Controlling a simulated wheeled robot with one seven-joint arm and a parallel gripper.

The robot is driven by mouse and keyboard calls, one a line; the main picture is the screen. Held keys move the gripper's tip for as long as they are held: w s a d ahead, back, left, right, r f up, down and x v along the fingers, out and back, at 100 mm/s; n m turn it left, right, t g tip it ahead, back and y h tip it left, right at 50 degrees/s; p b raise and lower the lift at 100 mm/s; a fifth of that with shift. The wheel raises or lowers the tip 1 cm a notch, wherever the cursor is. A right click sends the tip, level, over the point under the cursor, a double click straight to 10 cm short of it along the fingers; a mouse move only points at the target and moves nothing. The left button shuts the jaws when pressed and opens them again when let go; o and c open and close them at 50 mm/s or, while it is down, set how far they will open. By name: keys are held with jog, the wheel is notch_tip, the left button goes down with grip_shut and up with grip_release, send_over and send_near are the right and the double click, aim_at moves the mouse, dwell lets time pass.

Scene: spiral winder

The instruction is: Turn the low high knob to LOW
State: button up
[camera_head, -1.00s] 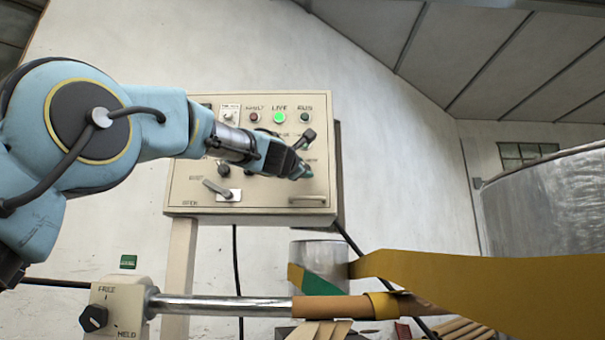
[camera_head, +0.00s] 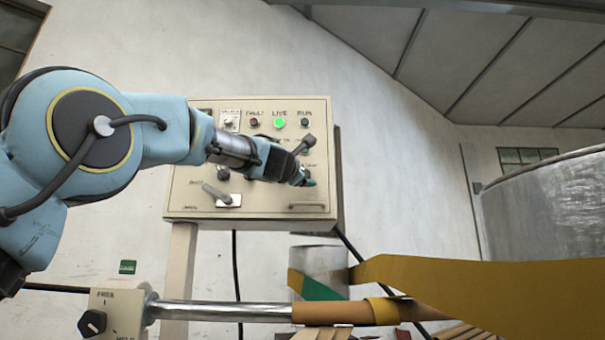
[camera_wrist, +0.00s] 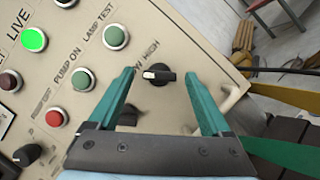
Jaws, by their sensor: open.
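The low high knob (camera_wrist: 158,74) is a black rotary knob with a white mark on the cream panel. In the wrist view its white mark points left, and the word HIGH shows above it; the label to its left is partly hidden by a finger. My gripper (camera_wrist: 160,80) is open, with one teal finger on each side of the knob and gaps between. I cannot tell how far the fingertips are from the panel. In the head view my gripper (camera_head: 306,166) is at the right part of the control panel (camera_head: 262,209), and the knob is hidden there.
A green lit LIVE lamp (camera_wrist: 34,39) and green buttons, including LAMP TEST (camera_wrist: 115,36), sit near the knob. A panel handle (camera_head: 306,206) is below my gripper. A lever switch (camera_head: 217,193) is at lower left. Yellow material (camera_head: 480,290) stretches across the lower right.

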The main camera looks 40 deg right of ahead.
jog(key=b+v, duration=0.5)
jog(key=v, duration=0.6)
dwell(0.4)
